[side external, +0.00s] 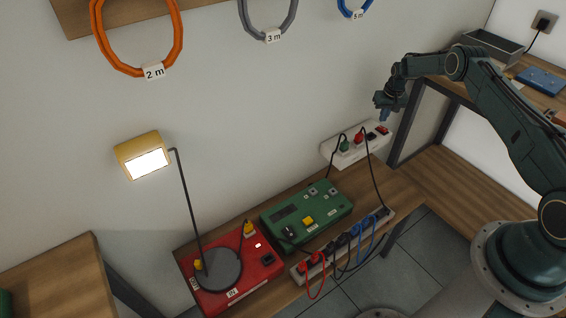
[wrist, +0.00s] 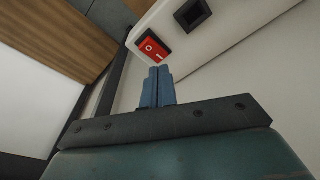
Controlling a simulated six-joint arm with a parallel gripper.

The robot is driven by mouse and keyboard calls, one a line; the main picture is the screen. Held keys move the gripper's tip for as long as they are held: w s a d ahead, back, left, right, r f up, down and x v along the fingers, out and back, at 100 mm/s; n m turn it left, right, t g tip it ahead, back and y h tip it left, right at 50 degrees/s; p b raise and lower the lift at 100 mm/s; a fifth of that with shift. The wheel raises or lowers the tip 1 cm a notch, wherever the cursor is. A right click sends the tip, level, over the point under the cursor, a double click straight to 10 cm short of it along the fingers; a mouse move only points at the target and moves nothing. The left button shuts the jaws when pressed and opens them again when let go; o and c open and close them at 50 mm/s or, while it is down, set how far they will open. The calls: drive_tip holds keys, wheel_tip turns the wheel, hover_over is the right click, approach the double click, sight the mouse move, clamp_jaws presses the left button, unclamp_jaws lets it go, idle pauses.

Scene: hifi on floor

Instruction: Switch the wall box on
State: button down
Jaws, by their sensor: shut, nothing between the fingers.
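The white wall box (side external: 357,146) is on the wall above the wooden bench, with a green plug (side external: 344,144) and a red plug (side external: 359,138) in it. Its red rocker switch (side external: 382,130) is at the right end. In the wrist view the red switch (wrist: 153,48), marked O and I, shows close up beside a dark empty socket (wrist: 193,14). My gripper (side external: 384,117) is just above the switch end of the box. In the wrist view its blue fingertips (wrist: 157,72) are together and empty, close below the switch; I cannot tell whether they touch it.
A green unit (side external: 307,216), a red unit (side external: 233,270) and a power strip (side external: 345,246) with several plugs stand on the bench. Black cables hang from the box. A dark shelf post (side external: 408,125) stands close right of the box. A lit yellow lamp (side external: 141,153) is at left.

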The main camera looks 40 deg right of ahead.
drive_tip(key=shift+r, duration=2.15)
wheel_tip(320, 180, up, 19)
drive_tip(key=n, duration=0.1)
hover_over(380, 127)
drive_tip(key=a, duration=0.9)
drive_tip(key=s+a+r+n+t, duration=0.2)
drive_tip(key=s+a+r, duration=0.5)
drive_tip(key=a+r, duration=0.45)
drive_tip(key=s+a+r+n+t, duration=0.1)
drive_tip(key=s+a+r, duration=0.35)
drive_tip(key=s, duration=0.35)
drive_tip(key=s+a+r, duration=0.4)
drive_tip(key=s+r, duration=0.1)
drive_tip(key=s, duration=0.3)
drive_tip(key=s+a+f+n, duration=0.1)
drive_tip(key=s+a, duration=0.1)
drive_tip(key=s, duration=0.6)
drive_tip(key=s+a+f+n+t, duration=0.1)
drive_tip(key=s+a+f, duration=0.1)
drive_tip(key=s, duration=0.6)
drive_tip(key=shift+s+a+y, duration=0.3)
drive_tip(key=shift+a+y, duration=0.1)
drive_tip(key=shift+a, duration=0.05)
